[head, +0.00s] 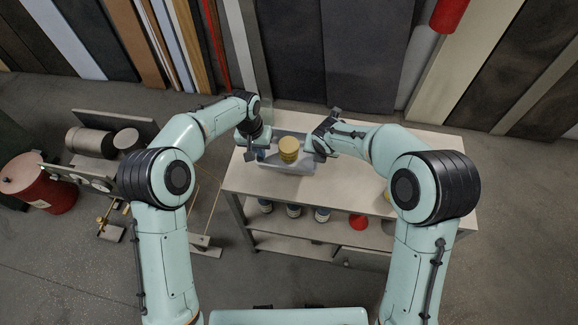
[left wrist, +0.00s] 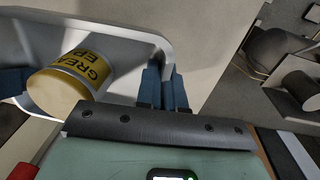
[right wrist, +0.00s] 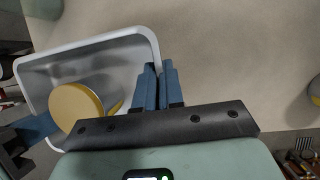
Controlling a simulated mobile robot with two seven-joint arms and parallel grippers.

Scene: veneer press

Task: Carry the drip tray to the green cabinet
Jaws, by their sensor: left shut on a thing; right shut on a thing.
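The drip tray (head: 299,168) is a shallow light grey tray at the left part of a pale-topped workbench (head: 350,190). A yellow-lidded tin (head: 289,149) with a yellow label stands in it. My left gripper (head: 258,153) is shut on the tray's left rim; its blue fingers (left wrist: 165,90) pinch the rim near a corner. My right gripper (head: 318,149) is shut on the opposite rim, with its fingers (right wrist: 158,86) close to a corner. I cannot tell whether the tray touches the bench top. No green cabinet is clearly in view.
The bench's lower shelf holds several tins (head: 293,210) and a red object (head: 358,222). A red drum (head: 38,182) and a low rack with cylinders (head: 90,142) stand at the left. Tall panels (head: 365,55) line the back. Open floor lies at the lower left.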

